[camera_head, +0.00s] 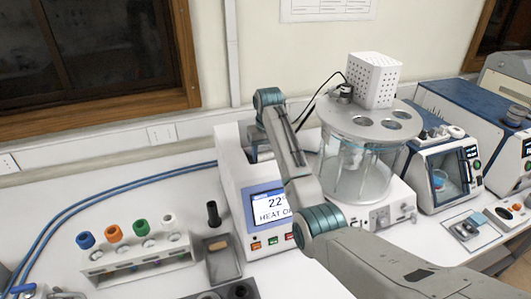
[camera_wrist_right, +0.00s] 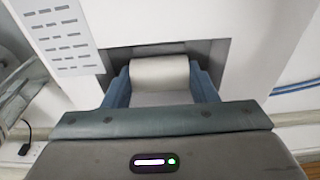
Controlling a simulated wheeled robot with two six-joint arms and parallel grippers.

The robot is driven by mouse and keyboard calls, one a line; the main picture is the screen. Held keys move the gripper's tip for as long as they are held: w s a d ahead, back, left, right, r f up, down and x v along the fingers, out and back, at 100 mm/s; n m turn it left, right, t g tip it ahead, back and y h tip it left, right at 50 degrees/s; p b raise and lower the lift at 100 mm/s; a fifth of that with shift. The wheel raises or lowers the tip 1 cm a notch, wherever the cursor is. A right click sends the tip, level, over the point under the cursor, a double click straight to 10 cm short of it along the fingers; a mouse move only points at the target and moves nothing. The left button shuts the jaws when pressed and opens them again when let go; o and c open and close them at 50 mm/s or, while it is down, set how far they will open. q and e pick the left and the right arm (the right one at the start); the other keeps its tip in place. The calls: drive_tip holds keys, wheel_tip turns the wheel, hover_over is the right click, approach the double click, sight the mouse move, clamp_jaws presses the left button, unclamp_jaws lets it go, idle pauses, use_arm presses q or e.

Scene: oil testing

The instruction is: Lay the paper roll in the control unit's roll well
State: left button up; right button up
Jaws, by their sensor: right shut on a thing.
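The control unit (camera_head: 232,190) is a white box with a lit screen reading "HEAT" at the middle of the bench. My right arm reaches over it, and the gripper end is mostly hidden at its top in the head view. In the right wrist view my right gripper (camera_wrist_right: 160,80) is shut on the white paper roll (camera_wrist_right: 160,70), with a blue finger at each side. The roll lies across the mouth of the grey roll well (camera_wrist_right: 218,50), a rectangular recess in the white casing. I cannot tell whether the roll touches the well floor. My left gripper is not in view.
A glass bath (camera_head: 360,170) with a perforated white box on top stands right of the unit. A rack (camera_head: 135,258) with coloured caps stands front left. Blue hoses (camera_head: 90,195) run along the wall. A vented panel (camera_wrist_right: 60,35) flanks the well.

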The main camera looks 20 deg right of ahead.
drive_tip(key=shift+f, duration=0.5)
drive_tip(key=o, duration=0.7)
